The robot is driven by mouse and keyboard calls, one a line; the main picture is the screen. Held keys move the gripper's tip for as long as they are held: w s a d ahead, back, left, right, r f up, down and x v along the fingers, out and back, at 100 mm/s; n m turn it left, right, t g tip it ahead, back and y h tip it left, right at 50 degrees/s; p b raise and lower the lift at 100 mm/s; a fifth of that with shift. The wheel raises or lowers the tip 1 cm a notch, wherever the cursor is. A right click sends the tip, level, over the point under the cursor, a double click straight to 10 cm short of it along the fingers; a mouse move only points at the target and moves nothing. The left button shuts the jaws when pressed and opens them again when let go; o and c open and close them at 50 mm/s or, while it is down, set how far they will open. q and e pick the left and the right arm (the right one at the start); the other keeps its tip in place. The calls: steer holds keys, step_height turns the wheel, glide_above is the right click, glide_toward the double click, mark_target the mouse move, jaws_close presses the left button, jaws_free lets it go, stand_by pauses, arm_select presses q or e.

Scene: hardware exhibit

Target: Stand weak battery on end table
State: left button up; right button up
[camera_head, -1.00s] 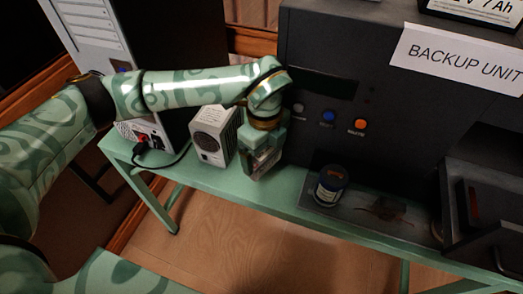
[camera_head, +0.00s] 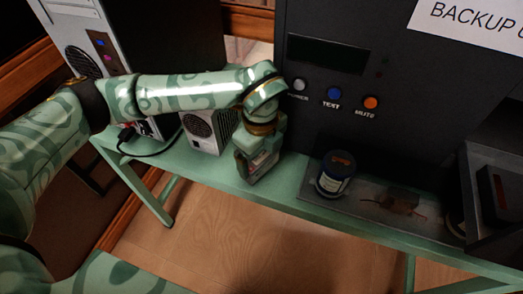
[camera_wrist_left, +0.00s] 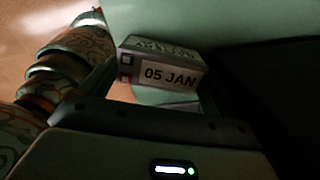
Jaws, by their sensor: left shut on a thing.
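My left gripper (camera_head: 257,168) is shut on a small boxy battery. The battery (camera_wrist_left: 160,70) shows in the left wrist view as a grey block with a white label reading "05 JAN" and small red and dark squares at one end. In the head view only a pale sliver of it shows between the fingers. The gripper points down over the green table (camera_head: 222,173), in front of the dark backup unit. I cannot tell whether the battery touches the tabletop. My right gripper is not in view.
A white vented box (camera_head: 208,130) stands just left of the gripper. A computer tower (camera_head: 85,50) is farther left. To the right, a dark blue jar (camera_head: 335,173) and a brown mouse-like thing (camera_head: 402,202) sit on a grey tray. The backup unit (camera_head: 420,120) stands behind.

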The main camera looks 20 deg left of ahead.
arm_select(q)
steer(key=shift+f, duration=0.45)
stand_by(0.4)
steer(key=o, duration=1.3)
